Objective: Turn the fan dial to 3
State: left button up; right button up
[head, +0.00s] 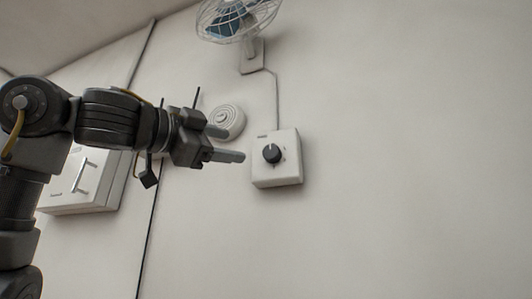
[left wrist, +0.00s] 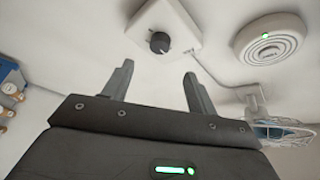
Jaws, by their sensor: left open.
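The fan dial (head: 272,153) is a round dark knob on a white square box (head: 288,178) fixed to the wall. A small pale mark shows above the knob, but I cannot read its setting. In the left wrist view the dial (left wrist: 160,42) and its box (left wrist: 187,22) are beyond my fingertips. My left gripper (head: 230,143) is open and empty, left of the box and apart from the dial; its two fingers also show in the left wrist view (left wrist: 158,74). The wall fan (head: 238,20) is above, joined to the box by a cable. My right gripper is not visible.
A white cabinet (head: 85,182) with a handle is at the left. The wall right of the dial box is bare.

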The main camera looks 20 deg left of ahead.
aim_at(269, 152)
pick_arm(q)
jog(key=p+x, duration=0.6)
jog(key=x, duration=0.4)
jog(key=shift+r, duration=0.2)
jog(key=shift+w+d+f, duration=0.1)
jog(key=shift+w+d, duration=0.1)
jog(key=shift+w, duration=0.1)
jog(key=c, duration=1)
